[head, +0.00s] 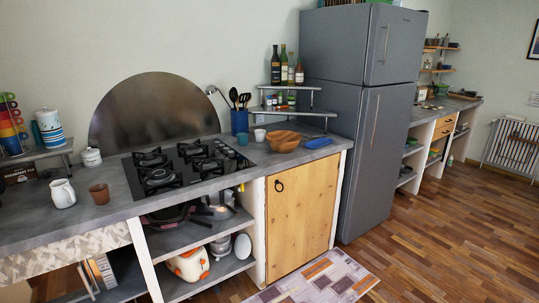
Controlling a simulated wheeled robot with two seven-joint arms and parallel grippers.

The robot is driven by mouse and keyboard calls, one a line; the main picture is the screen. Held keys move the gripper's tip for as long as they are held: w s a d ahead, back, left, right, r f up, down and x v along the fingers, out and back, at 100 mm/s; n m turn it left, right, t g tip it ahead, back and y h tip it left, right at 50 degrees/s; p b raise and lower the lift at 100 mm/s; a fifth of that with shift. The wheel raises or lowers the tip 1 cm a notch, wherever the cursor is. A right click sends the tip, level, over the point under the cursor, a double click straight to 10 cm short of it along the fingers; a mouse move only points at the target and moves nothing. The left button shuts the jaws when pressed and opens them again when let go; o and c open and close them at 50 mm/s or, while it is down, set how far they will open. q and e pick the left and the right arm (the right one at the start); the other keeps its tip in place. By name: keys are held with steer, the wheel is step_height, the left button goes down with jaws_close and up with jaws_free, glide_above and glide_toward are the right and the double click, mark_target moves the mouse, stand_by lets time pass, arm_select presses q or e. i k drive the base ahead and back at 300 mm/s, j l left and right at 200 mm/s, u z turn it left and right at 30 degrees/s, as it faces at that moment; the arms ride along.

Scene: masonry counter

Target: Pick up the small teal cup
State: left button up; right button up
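The small teal cup (242,139) stands upright on the grey counter (240,168), just right of the black gas hob and in front of the blue utensil holder. Nothing touches it that I can make out, and its front is in plain sight. Neither of my grippers is in the head view.
A white cup (260,135), a wooden bowl (283,141) and a blue item (318,143) stand right of the cup. The blue utensil holder (239,122) is behind it. The hob (180,166) lies to its left. Bare counter lies in front.

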mark_target(241, 138)
steer(key=i+l+u, duration=0.15)
steer(key=i, duration=0.35)
steer(key=i+l+u, duration=0.15)
steer(key=i, duration=0.35)
steer(key=i+l+u, duration=0.15)
steer(key=i, duration=0.35)
steer(key=l, duration=0.1)
